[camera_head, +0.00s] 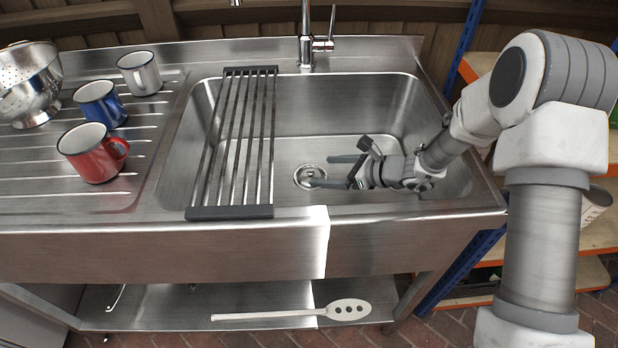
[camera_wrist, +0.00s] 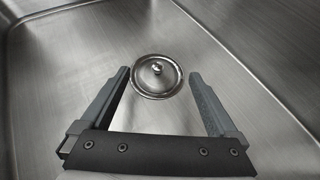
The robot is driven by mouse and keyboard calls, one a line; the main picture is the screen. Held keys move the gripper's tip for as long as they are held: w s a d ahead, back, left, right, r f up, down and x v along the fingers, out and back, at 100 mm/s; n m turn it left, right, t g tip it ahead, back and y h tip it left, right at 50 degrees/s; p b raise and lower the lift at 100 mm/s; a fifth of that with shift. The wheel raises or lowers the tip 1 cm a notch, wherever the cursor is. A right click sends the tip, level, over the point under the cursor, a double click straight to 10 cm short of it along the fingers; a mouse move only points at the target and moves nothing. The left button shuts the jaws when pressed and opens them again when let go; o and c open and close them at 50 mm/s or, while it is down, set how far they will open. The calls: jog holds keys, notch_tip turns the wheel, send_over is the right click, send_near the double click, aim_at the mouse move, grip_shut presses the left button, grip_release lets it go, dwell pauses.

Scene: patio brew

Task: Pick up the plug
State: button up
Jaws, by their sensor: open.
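The plug (camera_wrist: 157,70) is a round metal disc with a small knob at its middle, on the floor of the steel sink basin (camera_wrist: 60,70). It appears to sit at the drain; I cannot tell plug from drain rim clearly. In the head view the plug (camera_head: 305,176) is left of my gripper, partly covered by a finger. My gripper (camera_head: 322,171) reaches down into the basin from the right, open and empty. In the wrist view its two dark fingers point towards the plug, one on each side, with nothing visible between them except the basin floor and plug.
A slatted drying rack (camera_head: 232,140) spans the basin's left part. The basin walls surround my gripper. Red (camera_head: 92,153), blue (camera_head: 101,104) and white (camera_head: 140,73) mugs and a colander (camera_head: 28,84) stand on the drainboard.

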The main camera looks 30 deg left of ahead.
aim_at(312, 172)
jog(key=b+x, duration=0.1)
jog(key=x, duration=0.4)
jog(key=shift+s+a+f+b, duration=0.1)
jog(key=shift+a+f+b, duration=0.15)
jog(key=shift+b, duration=0.1)
jog(key=shift+r, duration=0.1)
jog(key=c, duration=1.4)
